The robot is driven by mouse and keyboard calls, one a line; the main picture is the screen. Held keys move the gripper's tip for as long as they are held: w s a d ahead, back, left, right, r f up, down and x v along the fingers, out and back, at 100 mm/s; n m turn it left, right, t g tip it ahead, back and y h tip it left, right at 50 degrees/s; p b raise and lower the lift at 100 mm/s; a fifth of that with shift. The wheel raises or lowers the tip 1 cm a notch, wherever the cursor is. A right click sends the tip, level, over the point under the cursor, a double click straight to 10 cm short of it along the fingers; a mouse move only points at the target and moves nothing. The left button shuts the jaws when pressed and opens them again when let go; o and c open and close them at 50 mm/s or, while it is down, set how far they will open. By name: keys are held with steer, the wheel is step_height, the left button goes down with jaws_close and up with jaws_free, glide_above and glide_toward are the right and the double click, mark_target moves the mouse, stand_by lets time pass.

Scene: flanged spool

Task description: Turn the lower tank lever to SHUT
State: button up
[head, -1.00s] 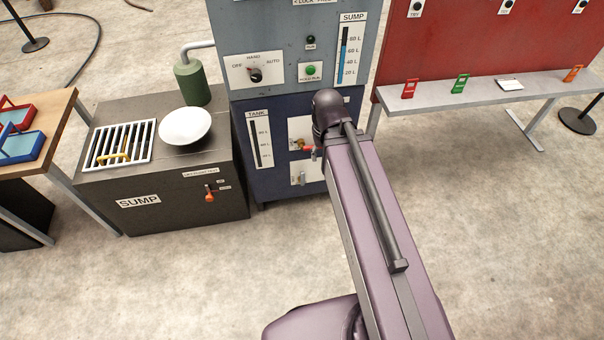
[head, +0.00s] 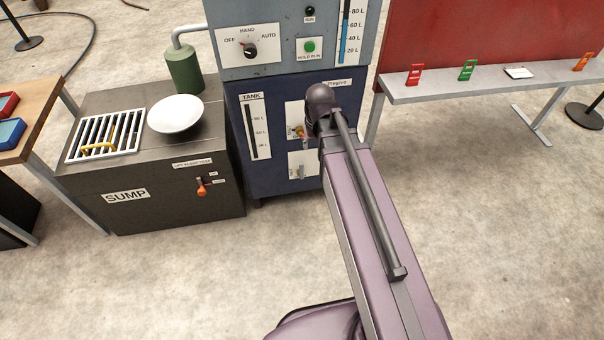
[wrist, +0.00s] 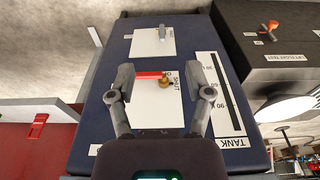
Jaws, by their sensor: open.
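The blue tank cabinet (head: 270,170) carries two white plates. The lower plate (head: 303,158) has a small grey metal lever and shows farther up in the upside-down wrist view (wrist: 145,43), with its lever (wrist: 162,33). The upper plate (wrist: 150,108) has a brass valve (wrist: 164,82) with a red handle (wrist: 150,74) and a SHUT label. My gripper (wrist: 160,69) is open and empty, with its fingers on either side of the red handle in the picture. I cannot tell its distance from the panel. In the head view my arm hides the gripper and part of the plates.
A grey bench (head: 440,92) with several tags stands at right. The floor in front is clear.

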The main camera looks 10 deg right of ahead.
mark_target(302, 164)
steer(key=w+f+t+b, duration=0.1)
steer(key=w+f+b, duration=0.7)
steer(key=f+b, duration=0.4)
steer(key=w+f+t+b, duration=0.2)
steer(key=w+f+b, duration=0.6)
steer(key=f+b, duration=0.4)
steer(key=shift+w+f+b, duration=0.2)
steer(key=shift+f+b, duration=0.2)
steer(key=shift+f, duration=0.1)
steer(key=shift+f, duration=0.2)
steer(key=b+x, duration=1.2)
steer(key=x, duration=0.1)
steer(key=shift+w+f+b, duration=0.15)
steer(key=shift+b, duration=0.25)
steer(key=shift+c, duration=0.2)
jaws_close()
